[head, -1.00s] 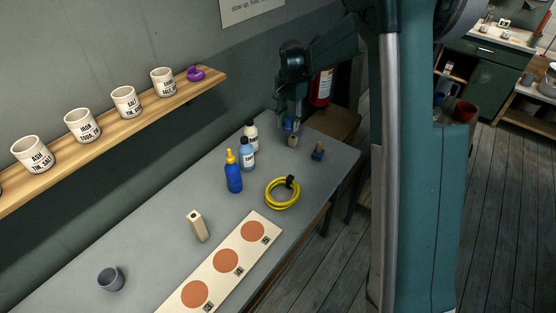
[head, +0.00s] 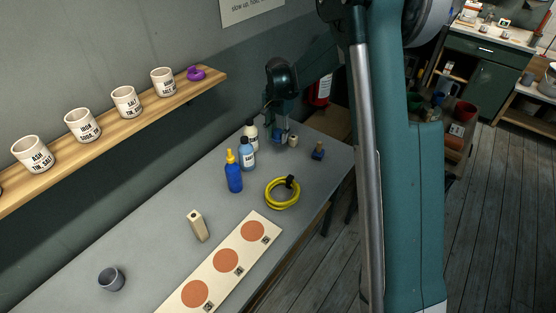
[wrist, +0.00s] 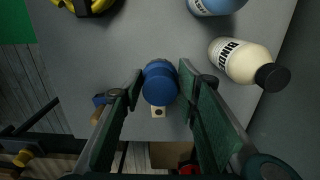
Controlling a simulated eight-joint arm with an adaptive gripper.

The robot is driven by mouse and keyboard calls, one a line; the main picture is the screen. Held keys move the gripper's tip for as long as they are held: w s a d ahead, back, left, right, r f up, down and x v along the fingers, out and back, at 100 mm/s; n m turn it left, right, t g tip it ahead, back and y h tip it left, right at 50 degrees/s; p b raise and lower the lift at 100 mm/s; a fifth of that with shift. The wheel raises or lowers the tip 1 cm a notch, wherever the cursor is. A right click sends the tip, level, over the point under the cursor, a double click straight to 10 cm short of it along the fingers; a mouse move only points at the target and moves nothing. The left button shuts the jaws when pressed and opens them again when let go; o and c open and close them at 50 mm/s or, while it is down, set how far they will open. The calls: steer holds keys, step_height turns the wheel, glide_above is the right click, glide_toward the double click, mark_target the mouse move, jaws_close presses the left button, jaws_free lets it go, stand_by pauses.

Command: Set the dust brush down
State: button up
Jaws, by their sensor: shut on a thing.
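My gripper (head: 281,134) is at the far end of the grey table (head: 262,196), to the right of the bottles in the head view. It is shut on a blue, round-topped thing, which I take to be the dust brush (wrist: 160,84). In the wrist view the brush is seen from above, between the two green fingers, so its lower part is hidden. It is low over the table, and I cannot tell whether it touches.
A small beige block (head: 293,141) stands right beside the brush. A blue item (head: 317,152) is further right. The white Binder bottle (wrist: 240,62), a light-blue bottle (head: 247,154) and yellow coil (head: 282,193) are nearby. Table is bare between coil and gripper.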

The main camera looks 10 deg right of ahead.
steer(key=shift+f, duration=3.15)
steer(key=shift+f, duration=1.85)
steer(key=shift+f+b, duration=0.1)
steer(key=shift+b, duration=0.25)
steer(key=o, duration=0.5)
steer(key=shift+f, duration=0.1)
steer(key=shift+c, duration=0.2)
steer(key=o, duration=0.5)
steer(key=shift+c, duration=0.2)
steer(key=shift+r, duration=0.2)
